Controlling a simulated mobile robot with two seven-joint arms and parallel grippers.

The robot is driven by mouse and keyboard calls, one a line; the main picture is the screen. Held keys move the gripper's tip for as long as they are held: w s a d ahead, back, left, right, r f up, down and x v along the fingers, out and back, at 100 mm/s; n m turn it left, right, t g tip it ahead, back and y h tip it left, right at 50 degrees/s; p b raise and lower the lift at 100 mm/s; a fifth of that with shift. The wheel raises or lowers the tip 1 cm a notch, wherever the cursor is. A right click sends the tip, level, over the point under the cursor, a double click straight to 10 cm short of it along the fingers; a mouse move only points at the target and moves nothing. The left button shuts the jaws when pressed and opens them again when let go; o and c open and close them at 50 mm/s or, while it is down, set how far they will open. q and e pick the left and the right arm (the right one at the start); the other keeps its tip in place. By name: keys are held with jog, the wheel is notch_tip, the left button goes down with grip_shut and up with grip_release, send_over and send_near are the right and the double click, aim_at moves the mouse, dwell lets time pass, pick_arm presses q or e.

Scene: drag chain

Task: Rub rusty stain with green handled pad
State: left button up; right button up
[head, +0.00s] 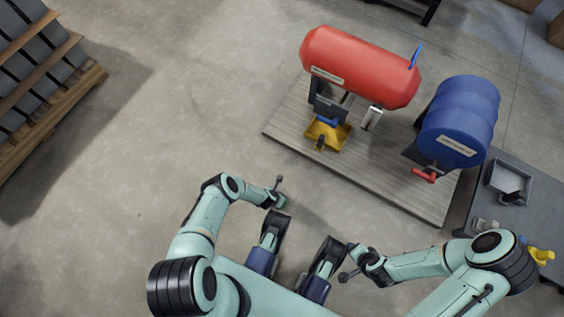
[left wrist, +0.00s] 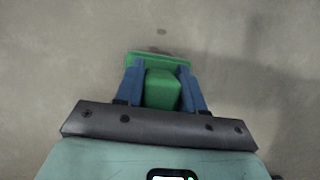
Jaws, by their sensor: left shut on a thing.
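My left gripper (left wrist: 161,80) is shut on the green handled pad (left wrist: 162,90), its blue fingers on both sides of the block-like handle. The pad's wider green plate (left wrist: 160,58) shows beyond the fingertips. In the head view my left gripper (head: 276,200) is low in the middle, over bare floor, with a little green at its end. My right gripper (head: 352,250) is at lower right of centre, small and dark; its fingers cannot be made out. I cannot make out a rusty stain in either view.
A red tank (head: 350,62) and a blue drum (head: 462,112) stand on a grey slatted platform (head: 300,135) with a yellow tray (head: 328,136). A dark bench (head: 490,215) is at right with a grey tray (head: 510,180). A loaded pallet (head: 50,115) is at left. The floor between is clear.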

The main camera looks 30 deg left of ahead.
pick_arm(q)
jog(key=shift+s+a+f, duration=0.1)
jog(key=shift+a+f, duration=0.05)
jog(key=shift+a, duration=0.45)
jog(key=shift+s+a+f, duration=0.1)
jog(key=shift+a, duration=0.45)
jog(key=shift+w, duration=0.2)
jog(key=shift+c, duration=0.5)
jog(key=shift+w+b, duration=0.7)
grip_shut()
jog(key=shift+w+d+r+b, duration=0.1)
jog(key=shift+w+b, duration=0.1)
jog(key=shift+w, duration=0.15)
jog(key=shift+w+d+r+b, duration=0.1)
jog(key=shift+w+b, duration=0.1)
jog(key=shift+w, duration=0.15)
jog(key=shift+s+d+f, duration=0.1)
jog(key=shift+s+d, duration=0.05)
jog(key=shift+d, duration=0.95)
jog(key=shift+s+d, duration=0.1)
jog(key=shift+d, duration=1)
jog(key=shift+a, duration=0.1)
jog(key=shift+w+a, duration=0.2)
jog(key=shift+a, duration=1.15)
jog(key=shift+a+f, duration=0.15)
jog(key=shift+a, duration=0.55)
